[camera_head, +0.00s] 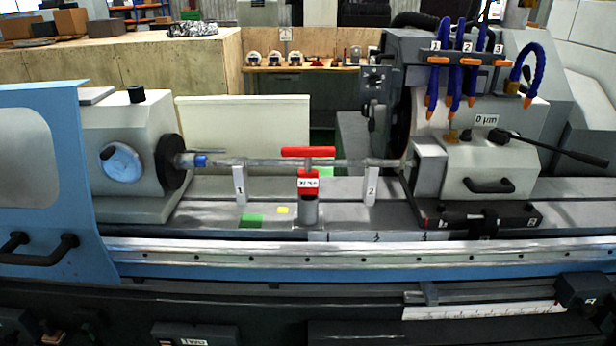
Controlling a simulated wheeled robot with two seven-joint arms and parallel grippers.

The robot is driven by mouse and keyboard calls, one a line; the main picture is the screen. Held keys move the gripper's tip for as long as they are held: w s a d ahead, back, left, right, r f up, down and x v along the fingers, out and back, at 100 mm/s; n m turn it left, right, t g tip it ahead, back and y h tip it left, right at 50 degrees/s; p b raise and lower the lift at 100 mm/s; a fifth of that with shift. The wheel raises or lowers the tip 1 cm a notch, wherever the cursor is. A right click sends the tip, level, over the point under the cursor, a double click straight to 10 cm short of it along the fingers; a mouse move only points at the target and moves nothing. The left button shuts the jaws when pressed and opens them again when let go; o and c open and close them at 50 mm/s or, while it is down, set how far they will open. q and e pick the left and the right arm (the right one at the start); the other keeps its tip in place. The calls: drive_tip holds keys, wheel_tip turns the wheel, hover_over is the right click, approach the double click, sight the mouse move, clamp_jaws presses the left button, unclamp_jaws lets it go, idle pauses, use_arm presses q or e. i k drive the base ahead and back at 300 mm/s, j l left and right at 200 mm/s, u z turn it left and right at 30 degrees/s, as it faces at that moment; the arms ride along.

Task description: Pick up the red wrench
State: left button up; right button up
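The red wrench (308,152) stands upright near the middle of the cylindrical grinder. It has a red T-shaped crossbar on top, a short stem and a red block with a white label. Its lower end sits in or on a grey cylinder (308,212) on the machine bed; I cannot tell how deep. The wrench stands in front of the horizontal workpiece bar (260,162). Neither of my grippers is in view.
White supports labelled 1 (240,185) and 2 (371,185) flank the wrench. The headstock (125,150) is at left, the wheel head (490,150) with blue hoses at right. A blue door (45,180) covers the left front. A blue-grey rail (330,258) runs along the front.

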sight(307, 178)
drive_tip(key=i+j, duration=0.2)
drive_tip(key=j, duration=0.15)
drive_tip(key=i+j, duration=0.15)
drive_tip(key=j, duration=0.2)
drive_tip(key=i+j, duration=0.2)
drive_tip(key=j, duration=0.2)
drive_tip(key=i+j, duration=0.2)
drive_tip(key=j, duration=0.15)
drive_tip(key=z, duration=1.5)
